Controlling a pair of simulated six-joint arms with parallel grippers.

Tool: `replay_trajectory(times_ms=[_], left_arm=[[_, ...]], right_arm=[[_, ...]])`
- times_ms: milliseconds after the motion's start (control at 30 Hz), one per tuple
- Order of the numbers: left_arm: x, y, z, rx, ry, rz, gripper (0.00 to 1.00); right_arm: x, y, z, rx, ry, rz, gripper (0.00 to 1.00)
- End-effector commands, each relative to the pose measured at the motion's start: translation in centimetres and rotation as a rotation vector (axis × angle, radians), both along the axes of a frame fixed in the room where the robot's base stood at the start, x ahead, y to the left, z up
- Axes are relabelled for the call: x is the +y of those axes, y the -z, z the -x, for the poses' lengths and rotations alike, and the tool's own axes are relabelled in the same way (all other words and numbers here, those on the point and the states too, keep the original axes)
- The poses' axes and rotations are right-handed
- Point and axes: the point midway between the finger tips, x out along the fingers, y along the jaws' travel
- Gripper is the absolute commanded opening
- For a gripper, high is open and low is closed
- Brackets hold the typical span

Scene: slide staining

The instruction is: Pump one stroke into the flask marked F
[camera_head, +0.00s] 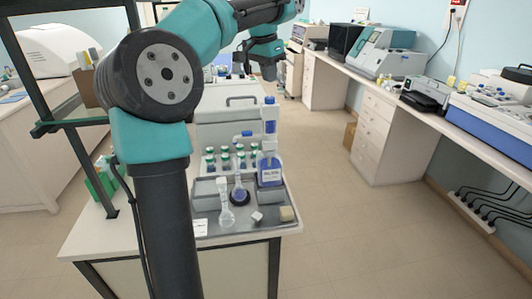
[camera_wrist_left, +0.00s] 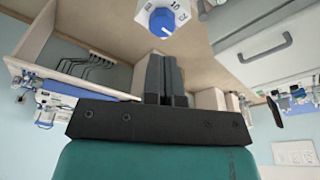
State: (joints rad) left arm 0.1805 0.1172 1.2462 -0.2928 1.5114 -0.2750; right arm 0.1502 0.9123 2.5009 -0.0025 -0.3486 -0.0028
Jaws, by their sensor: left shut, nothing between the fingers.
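A bottle with blue contents and a white label (camera_head: 270,176) stands at the back right of the grey tray, with a tall blue-and-white pump top (camera_head: 270,115) on it. A flask with bluish contents (camera_head: 240,194) stands in the tray left of the bottle, and a clear flask (camera_head: 227,217) is nearer the front. I cannot read an F on either. My left gripper (camera_head: 269,74) is shut and empty, apparently above the pump top. In the left wrist view its fingers (camera_wrist_left: 161,58) are together, below a white part with a blue knob and numbers (camera_wrist_left: 162,22) and apart from it in the picture.
The grey tray (camera_head: 262,227) also holds small blocks. Several green-capped bottles (camera_head: 225,160) stand behind it, before a grey case (camera_head: 215,130). My left arm covers the table's left part. Open floor (camera_head: 335,220) lies right of the table.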

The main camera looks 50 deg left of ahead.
Motion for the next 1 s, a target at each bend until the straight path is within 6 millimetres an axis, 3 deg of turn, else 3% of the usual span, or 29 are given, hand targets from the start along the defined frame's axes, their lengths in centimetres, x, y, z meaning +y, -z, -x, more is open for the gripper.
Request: replay_trajectory(times_ms=[300, 767, 867, 1000], left_arm=[[0.0, -2.2, 0.0, 0.0, 0.0, 0.0, 0.0], [0.0, -2.3, 0.0, 0.001, 0.0, 0.0, 0.0], [-0.1, -1.9, -0.3, 0.001, 0.003, 0.001, 0.0], [-1.2, 0.5, -2.4, 0.0, 0.028, 0.008, 0.0]], right_arm=[[0.0, 0.0, 0.0, 0.0, 0.0, 0.0, 0.43], [0.0, 0.0, 0.0, 0.0, 0.0, 0.0, 0.43], [0.0, 0.0, 0.0, 0.0, 0.0, 0.0, 0.43], [0.0, 0.0, 0.0, 0.0, 0.0, 0.0, 0.43]])
